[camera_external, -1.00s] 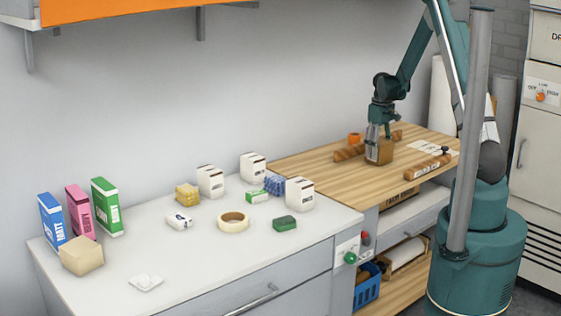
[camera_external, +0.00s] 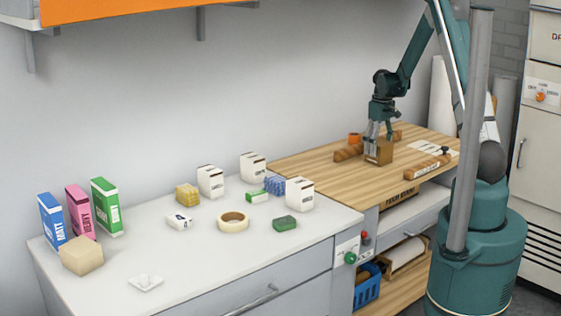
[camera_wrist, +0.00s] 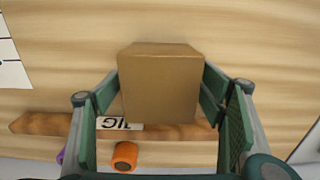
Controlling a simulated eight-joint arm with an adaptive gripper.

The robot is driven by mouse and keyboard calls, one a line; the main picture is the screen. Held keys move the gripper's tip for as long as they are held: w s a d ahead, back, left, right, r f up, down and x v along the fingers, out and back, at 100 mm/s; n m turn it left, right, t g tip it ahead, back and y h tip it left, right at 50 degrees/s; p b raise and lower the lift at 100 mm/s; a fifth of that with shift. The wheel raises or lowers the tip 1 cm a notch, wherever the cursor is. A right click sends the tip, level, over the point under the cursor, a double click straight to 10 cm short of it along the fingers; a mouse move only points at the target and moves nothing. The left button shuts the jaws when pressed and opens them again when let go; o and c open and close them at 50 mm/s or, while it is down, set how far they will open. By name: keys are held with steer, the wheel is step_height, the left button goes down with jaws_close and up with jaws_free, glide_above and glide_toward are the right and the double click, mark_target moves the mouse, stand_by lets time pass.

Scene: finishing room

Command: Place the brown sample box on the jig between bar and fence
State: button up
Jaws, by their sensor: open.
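The brown sample box (camera_external: 379,151) stands upright on the wooden worktop, in front of a brown wooden bar (camera_external: 346,153). In the wrist view the box (camera_wrist: 160,85) sits between the spread fingers of my gripper (camera_wrist: 160,98), and the bar with a JIG label (camera_wrist: 40,124) runs behind it. My gripper (camera_external: 380,137) is open, pointing down around the top of the box. I cannot tell whether the box touches the bar.
An orange roll (camera_external: 354,138) lies behind the bar, and white paper (camera_external: 434,148) lies to the right. The pale counter on the left holds white cartons (camera_external: 300,194), a tape roll (camera_external: 233,222) and several small packs. The left part of the wooden top is clear.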

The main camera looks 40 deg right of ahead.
step_height(320, 180, up, 11)
steer(key=shift+f+p, duration=0.1)
steer(key=shift+p, duration=0.3)
stand_by(0.7)
steer(key=shift+a+r, duration=0.4)
steer(key=shift+r, duration=0.05)
steer(key=s+a+r+t, duration=0.2)
steer(key=s+a+r, duration=0.3)
steer(key=a+r, duration=0.4)
steer(key=s+a+r+t, duration=0.1)
steer(key=s+a+r, duration=0.4)
steer(key=a+r, duration=0.45)
steer(key=s+a+t, duration=0.4)
steer(key=s+a, duration=1.3)
steer(key=s, duration=0.1)
steer(key=shift+s+a+r, duration=0.15)
steer(key=shift+s+a, duration=0.2)
